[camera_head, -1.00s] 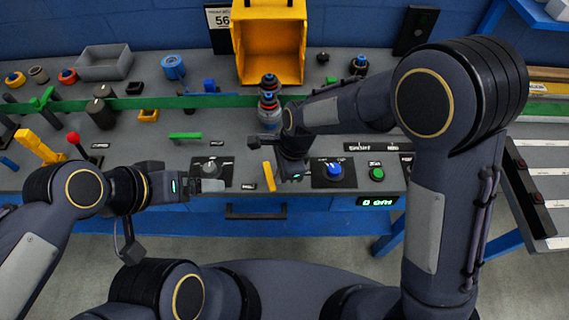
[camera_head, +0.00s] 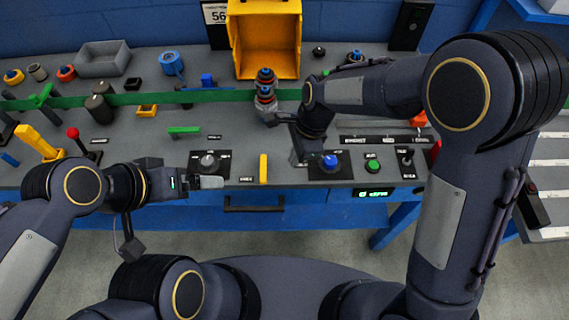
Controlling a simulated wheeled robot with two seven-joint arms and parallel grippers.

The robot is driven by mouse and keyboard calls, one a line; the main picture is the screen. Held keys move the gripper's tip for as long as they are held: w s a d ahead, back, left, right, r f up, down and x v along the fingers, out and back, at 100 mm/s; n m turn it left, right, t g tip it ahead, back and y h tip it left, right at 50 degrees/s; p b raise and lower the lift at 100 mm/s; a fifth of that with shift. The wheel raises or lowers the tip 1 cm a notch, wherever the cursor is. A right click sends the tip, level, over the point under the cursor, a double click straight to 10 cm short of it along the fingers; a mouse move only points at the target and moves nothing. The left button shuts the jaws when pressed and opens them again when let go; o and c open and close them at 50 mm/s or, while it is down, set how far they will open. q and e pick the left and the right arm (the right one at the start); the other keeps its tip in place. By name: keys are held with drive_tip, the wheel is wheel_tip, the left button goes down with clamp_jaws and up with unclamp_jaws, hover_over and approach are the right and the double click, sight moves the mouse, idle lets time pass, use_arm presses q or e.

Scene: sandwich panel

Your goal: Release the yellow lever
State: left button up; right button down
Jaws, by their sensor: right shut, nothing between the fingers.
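A small yellow lever (camera_head: 263,168) stands nearly upright at the front of the grey panel, left of the blue knob (camera_head: 330,162). My right gripper (camera_head: 298,160) points down just to the right of this lever, apart from it, shut and empty. A larger yellow handle (camera_head: 37,142) leans at the panel's left end, away from both grippers.
A green button (camera_head: 373,166) and a small toggle (camera_head: 405,157) lie right of the blue knob. A red-tipped stick (camera_head: 75,138) stands at left. A yellow bin (camera_head: 264,40) and a grey tray (camera_head: 104,60) are at the back. A green strip (camera_head: 205,96) crosses the panel.

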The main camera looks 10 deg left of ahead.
drive_tip(key=v, duration=0.6)
drive_tip(key=shift+r, duration=0.2)
drive_tip(key=shift+d, duration=0.1)
drive_tip(key=s+d+r+n+t+y, duration=0.1)
drive_tip(key=s+d+r+n, duration=0.25)
drive_tip(key=d, duration=0.35)
drive_tip(key=s+d+r+n+t+y, duration=0.2)
drive_tip(key=s+d+r, duration=0.15)
drive_tip(key=d, duration=0.35)
drive_tip(key=s+d+n+t+h, duration=0.1)
drive_tip(key=s+d+n+t, duration=0.2)
drive_tip(key=s+d+n, duration=0.4)
drive_tip(key=s, duration=0.3)
drive_tip(key=shift+h, duration=0.4)
